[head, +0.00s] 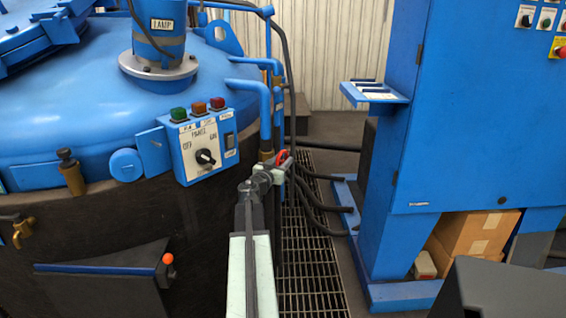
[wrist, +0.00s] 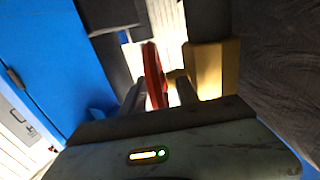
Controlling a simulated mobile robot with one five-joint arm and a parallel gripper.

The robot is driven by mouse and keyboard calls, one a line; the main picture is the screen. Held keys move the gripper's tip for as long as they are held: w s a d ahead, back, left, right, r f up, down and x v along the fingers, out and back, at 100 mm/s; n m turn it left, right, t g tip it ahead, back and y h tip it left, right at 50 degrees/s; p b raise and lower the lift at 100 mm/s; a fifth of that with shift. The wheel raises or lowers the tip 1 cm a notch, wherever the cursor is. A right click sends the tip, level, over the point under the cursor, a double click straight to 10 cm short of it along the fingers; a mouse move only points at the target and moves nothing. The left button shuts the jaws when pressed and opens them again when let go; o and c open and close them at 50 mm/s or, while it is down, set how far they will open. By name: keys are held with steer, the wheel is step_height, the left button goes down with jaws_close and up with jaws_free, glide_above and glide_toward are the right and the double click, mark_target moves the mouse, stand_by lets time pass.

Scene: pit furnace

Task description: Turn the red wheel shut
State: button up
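The red wheel (head: 282,155) is small in the head view, beside the pipes at the right side of the blue furnace lid. My gripper (head: 277,166) is right at it and hides part of it. In the wrist view the red wheel (wrist: 153,72) stands nearly edge-on between the two fingers of my gripper (wrist: 160,92). The fingers are apart, one on each side of the rim. A gap shows between the wheel and the right finger; contact on the left is unclear. A brass-coloured fitting (wrist: 205,70) is just right of the wheel.
Blue vertical pipes (head: 266,110) and dark hoses (head: 310,190) run close by the wheel. A control box (head: 205,145) with a knob is mounted on the furnace at left. A tall blue cabinet (head: 440,130) stands at right. Floor grating (head: 305,250) lies between them.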

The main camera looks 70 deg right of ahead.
jaws_close()
steer(key=shift+r+p, duration=0.15)
steer(key=shift+p, duration=0.3)
steer(key=shift+r+y+p, duration=0.2)
steer(key=shift+y+p, duration=0.4)
steer(key=shift+p, duration=0.5)
steer(key=y+p, duration=0.2)
steer(key=p, duration=0.3)
steer(key=shift+d+r+t, duration=0.1)
steer(key=shift+r+t, duration=0.1)
steer(key=shift+t, duration=0.1)
steer(key=y+p, duration=0.1)
steer(key=p, duration=0.1)
steer(key=y+p, duration=0.2)
steer(key=p, duration=0.1)
steer(key=shift+d+f, duration=0.15)
steer(key=shift+f, duration=0.05)
steer(key=y+p, duration=0.1)
steer(key=p, duration=0.1)
steer(key=y+p, duration=0.2)
steer(key=shift+f, duration=0.45)
